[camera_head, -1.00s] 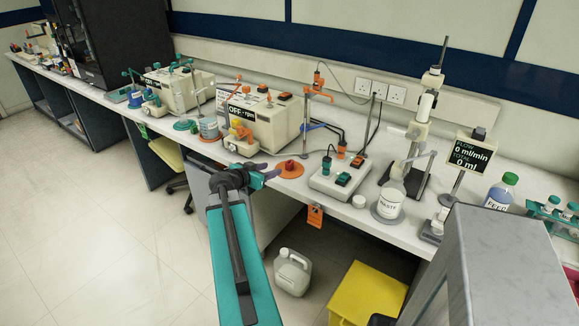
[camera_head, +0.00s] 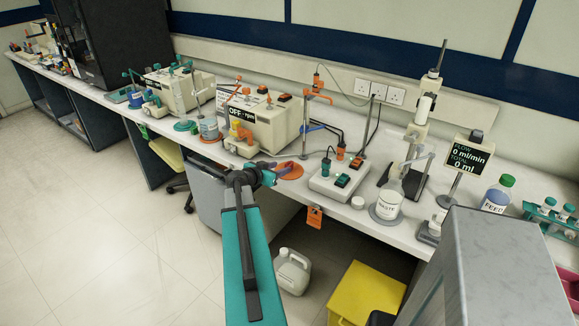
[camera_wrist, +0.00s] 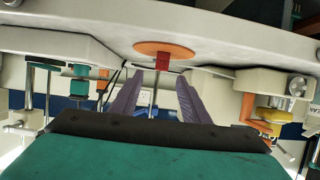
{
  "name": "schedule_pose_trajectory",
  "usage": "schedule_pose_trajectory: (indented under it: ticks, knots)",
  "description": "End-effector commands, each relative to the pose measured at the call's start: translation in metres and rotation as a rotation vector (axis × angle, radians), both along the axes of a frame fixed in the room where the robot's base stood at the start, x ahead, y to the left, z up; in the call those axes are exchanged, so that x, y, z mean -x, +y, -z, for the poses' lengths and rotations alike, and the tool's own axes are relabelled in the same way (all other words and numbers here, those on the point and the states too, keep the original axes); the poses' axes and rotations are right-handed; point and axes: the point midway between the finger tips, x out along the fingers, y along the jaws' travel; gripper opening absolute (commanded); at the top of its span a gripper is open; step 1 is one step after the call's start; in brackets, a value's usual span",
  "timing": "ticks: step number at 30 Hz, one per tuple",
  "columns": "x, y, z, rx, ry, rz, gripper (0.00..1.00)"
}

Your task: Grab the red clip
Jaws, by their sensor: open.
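The red clip (camera_wrist: 162,62) shows in the wrist view, standing at the middle of a round orange disc (camera_wrist: 164,49) on the bench. This view looks upside down. My gripper (camera_wrist: 158,93) is open, with its two purple-grey fingers apart, one on each side of the clip's line in the picture. The fingers hold nothing, and I cannot tell the remaining distance to the clip. In the head view my gripper (camera_head: 280,171) is over the orange disc (camera_head: 296,171) near the bench's front edge. There the clip is hidden behind the gripper.
A white switch box (camera_head: 337,181) stands right of the disc. A cream pump unit (camera_head: 270,122) marked OFF stands behind it to the left. An orange tag (camera_head: 314,216) hangs at the bench edge.

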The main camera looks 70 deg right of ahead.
Motion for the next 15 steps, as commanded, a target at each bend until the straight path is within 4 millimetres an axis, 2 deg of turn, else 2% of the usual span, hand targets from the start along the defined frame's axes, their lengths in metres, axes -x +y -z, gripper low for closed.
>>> schedule_pose_trajectory:
  ticks: [6,15]
  knots:
    - [0.0031,-0.0135,0.0052,0.000,0.000,0.000,0.42]
    - [0.0033,-0.0138,0.0061,0.000,0.000,-0.001,0.42]
